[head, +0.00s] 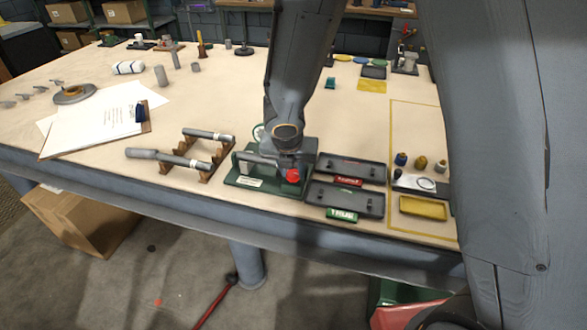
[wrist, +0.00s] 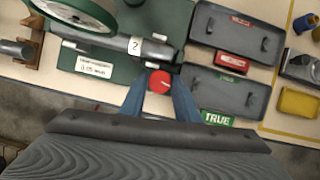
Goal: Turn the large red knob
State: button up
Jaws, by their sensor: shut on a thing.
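The large red knob (head: 293,176) is on the front of the green-based fixture (head: 243,181) near the table's front edge. In the wrist view the red knob (wrist: 161,82) shows a small light mark on its face. My gripper (wrist: 161,88) has its two blue-grey fingers on either side of the knob, shut on it. In the head view my arm comes down over the fixture and hides part of it. A grey cylinder (wrist: 120,46) labelled "2" lies across the fixture behind the knob.
Two dark trays, one with a red label (head: 347,181) and one with a green label (head: 342,215), sit just right of the fixture. Grey cylinders on wooden stands (head: 208,173) are to the left. A yellow tray (head: 423,208) is farther right.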

jog(key=m+h+p, duration=0.1)
jog(key=m, duration=0.1)
jog(key=m+h+p, duration=0.1)
jog(key=m, duration=0.2)
jog(key=shift+a+g, duration=0.2)
jog(key=shift+g, duration=0.1)
jog(key=shift+m, duration=0.3)
jog(key=o, duration=1.1)
jog(key=shift+c, duration=0.2)
jog(key=v, duration=0.7)
jog(key=shift+r, duration=0.4)
